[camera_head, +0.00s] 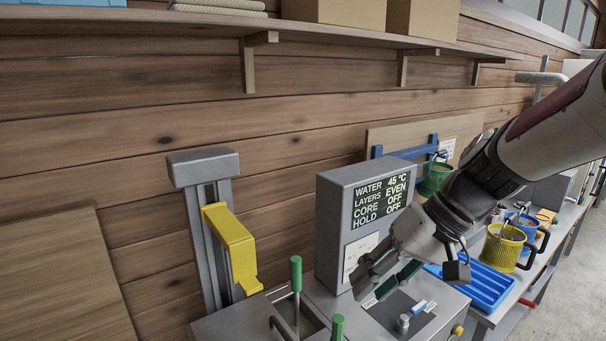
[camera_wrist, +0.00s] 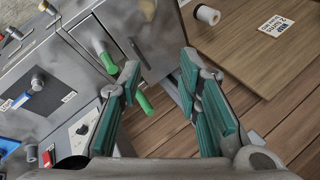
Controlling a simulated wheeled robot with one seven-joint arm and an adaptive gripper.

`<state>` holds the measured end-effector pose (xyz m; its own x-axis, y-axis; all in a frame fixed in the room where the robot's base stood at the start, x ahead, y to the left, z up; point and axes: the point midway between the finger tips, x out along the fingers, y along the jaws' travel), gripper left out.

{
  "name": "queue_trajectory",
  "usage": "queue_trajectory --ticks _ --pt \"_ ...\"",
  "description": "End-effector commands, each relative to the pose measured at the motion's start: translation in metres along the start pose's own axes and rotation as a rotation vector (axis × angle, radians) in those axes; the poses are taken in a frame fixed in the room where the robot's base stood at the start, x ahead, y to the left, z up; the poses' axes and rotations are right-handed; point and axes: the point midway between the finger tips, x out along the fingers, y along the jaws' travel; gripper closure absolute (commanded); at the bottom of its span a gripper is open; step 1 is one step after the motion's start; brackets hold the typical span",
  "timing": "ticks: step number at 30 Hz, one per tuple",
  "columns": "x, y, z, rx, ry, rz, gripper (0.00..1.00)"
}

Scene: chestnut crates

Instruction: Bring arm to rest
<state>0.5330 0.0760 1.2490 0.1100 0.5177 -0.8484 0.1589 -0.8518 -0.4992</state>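My gripper (camera_head: 388,277) hangs at the end of my arm, in front of the grey display box (camera_head: 340,215) and above the grey machine top. In the wrist view its two green-padded fingers (camera_wrist: 165,105) stand wide apart, with nothing between the pads. A green handle (camera_wrist: 143,103) shows behind the left finger, apart from the pads as far as I can tell. My arm reaches in from the upper right in the head view.
Green-handled levers (camera_head: 296,272) and a yellow bracket (camera_head: 230,245) on a grey post stand left of my gripper. A blue tray (camera_head: 487,290), a yellow mug (camera_head: 502,250) and a green cup (camera_head: 434,178) are to the right. A shelf (camera_head: 330,32) runs above.

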Motion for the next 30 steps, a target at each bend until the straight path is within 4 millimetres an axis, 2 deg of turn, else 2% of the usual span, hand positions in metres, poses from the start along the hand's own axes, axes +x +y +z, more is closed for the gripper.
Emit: queue_trajectory --ticks 6,15,21,30 --pt "-0.036 -0.004 0.052 -0.019 0.058 0.225 0.68" --pt "-0.078 0.01 0.107 -0.017 0.229 0.471 0.68" --pt "-0.093 0.018 0.122 -0.01 0.314 0.543 0.68" --pt "-0.096 0.02 0.125 -0.008 0.329 0.555 0.68"
